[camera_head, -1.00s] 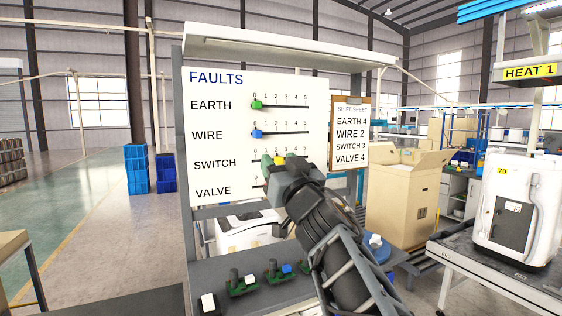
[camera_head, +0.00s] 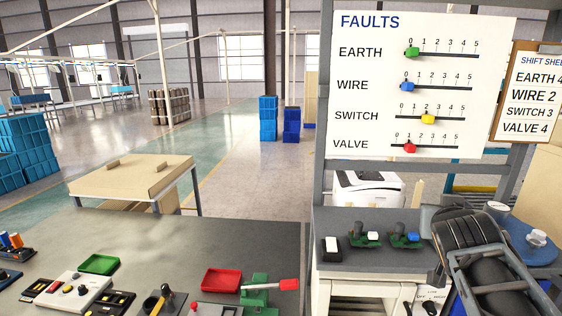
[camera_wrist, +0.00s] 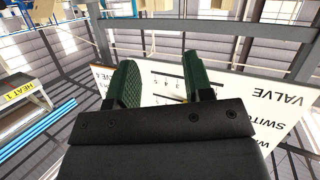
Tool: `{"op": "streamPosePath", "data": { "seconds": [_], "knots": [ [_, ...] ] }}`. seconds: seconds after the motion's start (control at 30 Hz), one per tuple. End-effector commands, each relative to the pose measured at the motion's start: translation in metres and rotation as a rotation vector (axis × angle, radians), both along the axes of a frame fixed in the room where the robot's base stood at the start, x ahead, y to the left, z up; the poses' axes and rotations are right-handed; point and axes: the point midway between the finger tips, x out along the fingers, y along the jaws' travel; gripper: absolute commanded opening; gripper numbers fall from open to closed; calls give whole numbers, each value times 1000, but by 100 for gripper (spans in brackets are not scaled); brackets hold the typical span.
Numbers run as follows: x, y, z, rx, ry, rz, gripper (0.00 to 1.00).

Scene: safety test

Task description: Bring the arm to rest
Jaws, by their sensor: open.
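My arm (camera_head: 485,262) is at the lower right of the head view, in front of the bench and below the board. My gripper (camera_wrist: 163,82) shows in the wrist view with two green ridged fingers apart and nothing between them. The FAULTS board (camera_head: 490,35) is beyond the fingers, upside down in the wrist view (camera_wrist: 252,115). The gripper appears apart from it. On the board the green slider (camera_head: 411,52) and blue slider (camera_head: 407,86) sit near 0. The yellow slider (camera_head: 428,119) is near 2 and the red slider (camera_head: 409,148) near 1.
A shift sheet clipboard (camera_head: 527,95) hangs right of the board. Green-based devices (camera_head: 365,239) stand on the bench beside my arm. A dark table (camera_head: 180,245) at left holds a red tray (camera_head: 221,280), a green tray (camera_head: 99,264) and a red-handled clamp (camera_head: 270,290). Open floor lies behind.

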Motion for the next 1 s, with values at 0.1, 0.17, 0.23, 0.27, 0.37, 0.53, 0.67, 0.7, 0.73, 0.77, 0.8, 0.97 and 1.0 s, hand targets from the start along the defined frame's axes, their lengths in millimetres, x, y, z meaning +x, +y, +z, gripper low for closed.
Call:
{"op": "streamPosePath", "data": {
  "seconds": [0.1, 0.17, 0.23, 0.27, 0.37, 0.53, 0.67, 0.7, 0.73, 0.77, 0.8, 0.97, 1.0],
  "knots": [
    [-21, 32, -78, 116, 295, 42, 47],
    [-34, 51, -110, 168, 423, 81, 47],
    [-51, 74, -139, 222, 552, 137, 47],
    [-57, 83, -150, 243, 601, 160, 47],
    [-79, 113, -179, 305, 732, 239, 47],
    [-99, 152, -204, 354, 826, 343, 47],
    [-99, 161, -202, 332, 826, 384, 47],
    [-99, 163, -202, 329, 826, 389, 47],
    [-99, 163, -202, 328, 827, 390, 47],
    [-99, 164, -202, 327, 826, 392, 47],
    [-99, 164, -202, 327, 827, 393, 47],
    [-99, 163, -202, 327, 826, 391, 47],
    [-99, 163, -202, 327, 825, 391, 47]
  ]
}}
